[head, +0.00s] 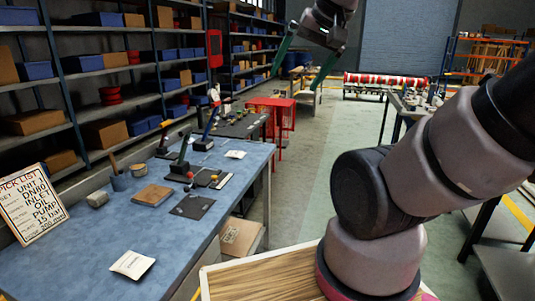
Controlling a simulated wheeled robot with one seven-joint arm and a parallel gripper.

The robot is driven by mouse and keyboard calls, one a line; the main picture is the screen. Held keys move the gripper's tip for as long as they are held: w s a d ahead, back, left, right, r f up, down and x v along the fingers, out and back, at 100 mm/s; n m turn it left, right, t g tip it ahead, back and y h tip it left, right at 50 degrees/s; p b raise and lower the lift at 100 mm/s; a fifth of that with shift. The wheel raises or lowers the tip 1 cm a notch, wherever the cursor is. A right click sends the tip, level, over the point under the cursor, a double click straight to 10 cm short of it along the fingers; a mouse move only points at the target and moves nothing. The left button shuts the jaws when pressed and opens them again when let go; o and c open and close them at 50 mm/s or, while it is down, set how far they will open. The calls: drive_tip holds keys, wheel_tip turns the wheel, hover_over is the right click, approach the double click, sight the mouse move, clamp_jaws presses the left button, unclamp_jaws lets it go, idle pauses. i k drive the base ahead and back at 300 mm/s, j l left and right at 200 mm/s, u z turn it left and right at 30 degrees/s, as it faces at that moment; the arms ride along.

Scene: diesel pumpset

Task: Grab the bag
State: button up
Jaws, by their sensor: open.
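A small white flat packet with dark print (132,264), which looks like a bag, lies on the near end of the blue-topped bench (110,226). A second, smaller white packet (235,154) lies farther back near the bench's right edge; I cannot tell which is the bag. My gripper (293,84) is at the top middle, raised in the air. Its two green fingers are spread apart with nothing between them. It is well above and to the right of both packets, touching neither.
A pick list sign (32,204) stands at the bench's left. A brown block (152,195), a dark mat (193,206), a cup (121,181) and upright tools share the bench. Shelves (110,65) line the left wall. A red stand (274,114) is beyond. The aisle floor (305,185) is clear.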

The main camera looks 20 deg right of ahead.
sight(232, 154)
drive_tip(key=i+l, duration=0.3)
drive_tip(key=i+l+u, duration=0.15)
drive_tip(key=i+l, duration=0.2)
drive_tip(key=i+l+u, duration=0.2)
drive_tip(key=l, duration=0.3)
drive_tip(key=i+l+u, duration=0.15)
drive_tip(key=i+l, duration=0.25)
drive_tip(key=l+u, duration=0.1)
drive_tip(key=u, duration=0.55)
